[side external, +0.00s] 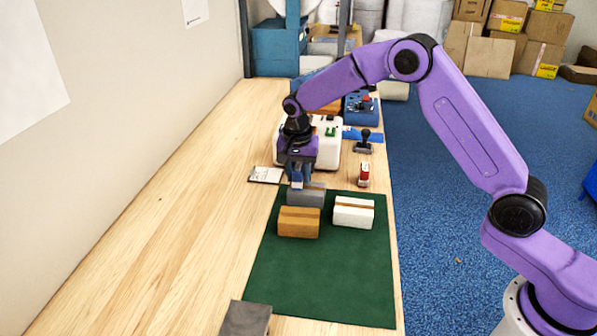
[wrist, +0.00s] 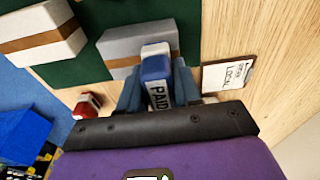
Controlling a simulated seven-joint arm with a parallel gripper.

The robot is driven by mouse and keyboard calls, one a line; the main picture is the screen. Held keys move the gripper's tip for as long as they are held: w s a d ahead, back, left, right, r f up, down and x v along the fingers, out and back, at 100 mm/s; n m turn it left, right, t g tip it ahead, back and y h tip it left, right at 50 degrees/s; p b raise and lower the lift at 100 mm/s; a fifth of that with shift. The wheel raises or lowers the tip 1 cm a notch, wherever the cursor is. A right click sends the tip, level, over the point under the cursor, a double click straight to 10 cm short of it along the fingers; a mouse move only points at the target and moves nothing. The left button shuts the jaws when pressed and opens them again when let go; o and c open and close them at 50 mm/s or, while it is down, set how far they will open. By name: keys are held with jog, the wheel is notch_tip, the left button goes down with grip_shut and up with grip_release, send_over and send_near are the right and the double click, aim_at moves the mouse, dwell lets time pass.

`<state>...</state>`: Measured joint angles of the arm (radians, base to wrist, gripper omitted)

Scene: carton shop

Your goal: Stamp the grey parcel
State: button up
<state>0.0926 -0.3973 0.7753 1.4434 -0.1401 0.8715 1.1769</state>
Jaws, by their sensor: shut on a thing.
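The grey parcel (side external: 306,198) lies at the far edge of the green mat (side external: 320,280), with a brown tape band visible in the wrist view (wrist: 119,46). My gripper (side external: 299,183) is shut on a blue and white stamp (wrist: 157,72) marked "PAID". In the wrist view, the fingers (wrist: 158,88) sit on both sides of the stamp. The stamp overlaps the near side of the grey parcel in that view. I cannot tell whether its hidden underside touches the parcel.
A brown parcel (side external: 299,223) and a white taped parcel (side external: 353,213) sit near the grey one. A red stamp (side external: 364,174), a black-handled stamp (side external: 365,142) and a lettered card (side external: 266,174) are around my gripper. A white box-like thing (side external: 327,157) stands behind. The mat's front is clear.

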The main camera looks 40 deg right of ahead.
jog(key=shift+f, duration=0.4)
dwell(0.7)
jog(key=shift+r, duration=3.55)
